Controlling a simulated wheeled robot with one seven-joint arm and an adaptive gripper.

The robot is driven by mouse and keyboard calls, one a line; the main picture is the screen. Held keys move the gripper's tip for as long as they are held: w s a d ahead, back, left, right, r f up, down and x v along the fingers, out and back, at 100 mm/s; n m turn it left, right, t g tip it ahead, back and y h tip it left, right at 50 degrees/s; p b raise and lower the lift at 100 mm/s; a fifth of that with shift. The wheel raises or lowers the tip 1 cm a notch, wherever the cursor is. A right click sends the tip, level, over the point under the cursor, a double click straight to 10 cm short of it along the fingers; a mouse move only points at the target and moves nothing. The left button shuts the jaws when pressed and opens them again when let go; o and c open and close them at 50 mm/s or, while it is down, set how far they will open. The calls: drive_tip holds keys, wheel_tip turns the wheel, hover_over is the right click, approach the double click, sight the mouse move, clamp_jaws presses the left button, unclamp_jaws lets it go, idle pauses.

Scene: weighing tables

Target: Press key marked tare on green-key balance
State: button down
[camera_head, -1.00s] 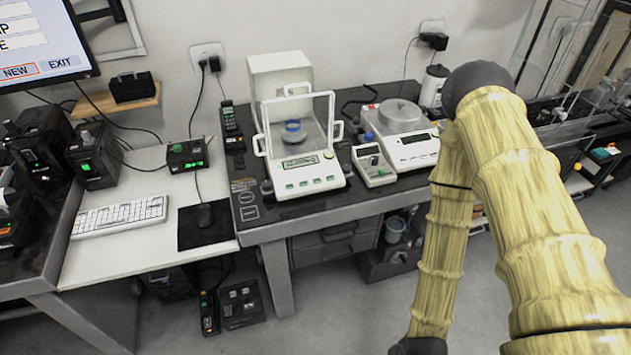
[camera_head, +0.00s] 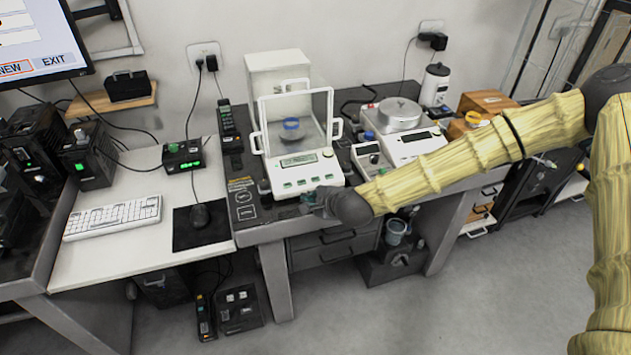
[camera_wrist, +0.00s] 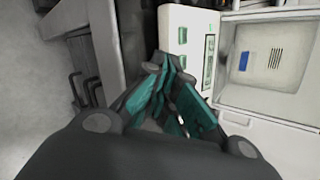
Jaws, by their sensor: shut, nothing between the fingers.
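The green-key balance (camera_head: 283,176) is white, with a glass-doored chamber, a display (camera_head: 299,160) and a row of small green keys along its front. The key lettering is too small to read, so I cannot tell which key is marked tare. My gripper (camera_head: 314,198) is shut and empty at the front edge of this balance, close to its key row. I cannot tell whether the fingertips touch the panel.
A black handset (camera_head: 228,122) stands to the left.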

sight(316, 179)
drive_tip(key=w+d+r+m+t, duration=0.1)
drive_tip(key=w+r+m+t, duration=0.1)
drive_tip(key=w+r, duration=0.5)
wheel_tip(316, 179, up, 3)
drive_tip(key=shift+w+d+f+m, duration=0.1)
drive_tip(key=shift+w+d+m, duration=0.1)
drive_tip(key=shift+m, duration=0.6)
drive_tip(key=shift+f+b, duration=0.15)
drive_tip(key=shift+b, duration=0.2)
drive_tip(key=shift+w+a+f+b, duration=0.15)
drive_tip(key=shift+w+f+b, duration=0.25)
drive_tip(key=shift+f+b, duration=0.7)
drive_tip(key=shift+w+a+f+b, duration=0.15)
drive_tip(key=shift+w+f+b, duration=0.35)
drive_tip(key=shift+f, duration=1.15)
drive_tip(key=shift+w+a+f+b, duration=0.15)
drive_tip(key=shift+w+f+b, duration=0.15)
drive_tip(key=shift+f+b, duration=0.85)
drive_tip(key=shift+f, duration=0.35)
drive_tip(key=shift+w+f, duration=0.15)
drive_tip(key=shift+f, duration=0.1)
drive_tip(key=shift+f+b, duration=0.35)
drive_tip(key=shift+b, duration=0.2)
drive_tip(key=shift+r, duration=0.1)
drive_tip(key=shift+r+p, duration=0.4)
drive_tip(key=shift+r, duration=0.25)
